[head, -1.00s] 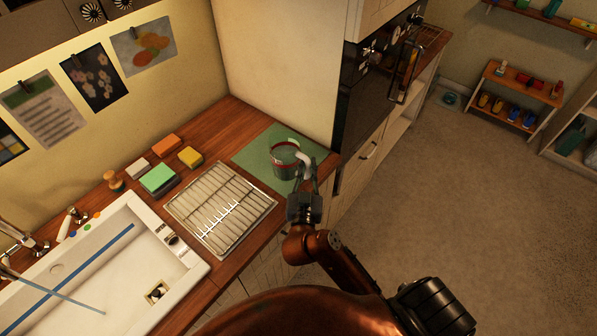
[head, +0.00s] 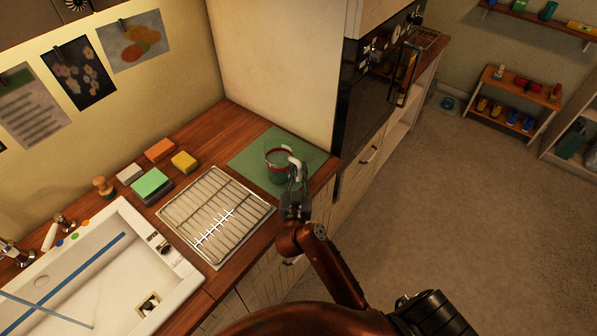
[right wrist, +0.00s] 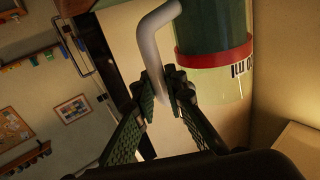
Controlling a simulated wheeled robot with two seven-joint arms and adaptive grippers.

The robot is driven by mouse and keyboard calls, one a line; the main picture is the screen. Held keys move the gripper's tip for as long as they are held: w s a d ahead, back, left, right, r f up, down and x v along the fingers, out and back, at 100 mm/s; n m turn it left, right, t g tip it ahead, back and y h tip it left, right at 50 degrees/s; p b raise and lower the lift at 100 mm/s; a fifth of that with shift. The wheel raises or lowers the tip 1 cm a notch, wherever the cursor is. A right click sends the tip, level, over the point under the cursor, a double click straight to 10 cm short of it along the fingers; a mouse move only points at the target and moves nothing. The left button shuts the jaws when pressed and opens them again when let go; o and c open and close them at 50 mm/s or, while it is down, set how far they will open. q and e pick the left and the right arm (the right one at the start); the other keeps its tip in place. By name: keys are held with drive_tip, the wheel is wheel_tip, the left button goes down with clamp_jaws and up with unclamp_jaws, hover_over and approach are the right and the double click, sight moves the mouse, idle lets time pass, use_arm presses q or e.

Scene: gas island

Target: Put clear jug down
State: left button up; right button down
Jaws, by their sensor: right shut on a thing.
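The clear jug (head: 276,168) has a red band and a pale handle. In the head view it is at the green mat (head: 250,150) on the wooden counter; I cannot tell whether its base touches the mat. My right gripper (head: 297,186) is on the near right side of the jug, shut on its handle. In the right wrist view the jug (right wrist: 215,60) looks green-tinted and its handle (right wrist: 150,55) runs down between the fingers of my right gripper (right wrist: 165,88). My left gripper is not in view.
A metal drying rack (head: 215,215) lies left of the mat, close to it. Sponges (head: 151,186) and a white sink (head: 110,275) are further left. A pale wall (head: 275,65) stands behind the mat. The counter's right edge is near the jug.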

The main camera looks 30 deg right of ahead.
drive_tip(key=shift+r, duration=0.1)
drive_tip(key=c, duration=2)
unclamp_jaws()
drive_tip(key=shift+f, duration=0.2)
drive_tip(key=shift+o, duration=0.2)
drive_tip(key=v, duration=1.2)
drive_tip(key=shift+p, duration=0.4)
drive_tip(key=shift+s, duration=0.1)
